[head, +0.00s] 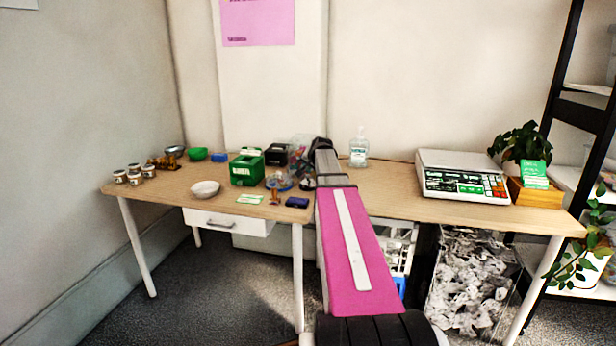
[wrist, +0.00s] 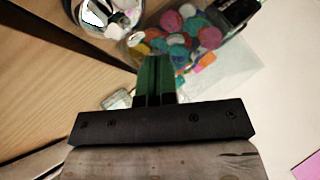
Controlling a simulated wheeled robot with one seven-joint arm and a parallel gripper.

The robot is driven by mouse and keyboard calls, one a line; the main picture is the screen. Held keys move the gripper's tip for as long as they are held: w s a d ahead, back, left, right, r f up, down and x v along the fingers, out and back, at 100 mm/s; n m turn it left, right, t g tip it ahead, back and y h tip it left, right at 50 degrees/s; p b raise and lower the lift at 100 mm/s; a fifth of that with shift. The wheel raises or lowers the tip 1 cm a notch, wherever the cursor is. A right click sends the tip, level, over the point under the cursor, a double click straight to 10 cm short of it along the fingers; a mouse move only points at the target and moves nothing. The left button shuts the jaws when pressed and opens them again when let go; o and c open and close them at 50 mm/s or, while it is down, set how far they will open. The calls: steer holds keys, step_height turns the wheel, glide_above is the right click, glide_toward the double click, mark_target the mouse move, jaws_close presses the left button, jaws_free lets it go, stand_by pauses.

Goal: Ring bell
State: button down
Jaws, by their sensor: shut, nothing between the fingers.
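My gripper (head: 322,146) is at the far end of my outstretched arm, over the back middle of the desk; the arm hides what lies beneath. In the wrist view my gripper (wrist: 157,62) shows two green fingers held together with nothing between them. A shiny, rounded silvery thing (wrist: 100,16) is cut off by the top left edge of the wrist view, apart from the fingers; I cannot tell whether it is the bell. A small pale, glassy thing (wrist: 117,100) shows left of the fingers, partly hidden. I cannot pick out a bell clearly in the head view.
A clear bin of coloured discs (wrist: 185,40) is close beyond the fingertips. The wooden desk (head: 385,195) also holds a green box (head: 247,168), a black box (head: 277,154), a white bowl (head: 205,188), a sanitizer bottle (head: 359,149) and a scale (head: 460,176). The desk right of my arm is mostly clear.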

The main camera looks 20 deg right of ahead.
steer(key=shift+f, duration=0.1)
stand_by(0.7)
steer(key=shift+f, duration=0.3)
steer(key=shift+f, duration=0.5)
stand_by(0.8)
stand_by(0.4)
steer(key=shift+r, duration=0.9)
steer(key=shift+r, duration=2.55)
steer(key=shift+s, duration=0.1)
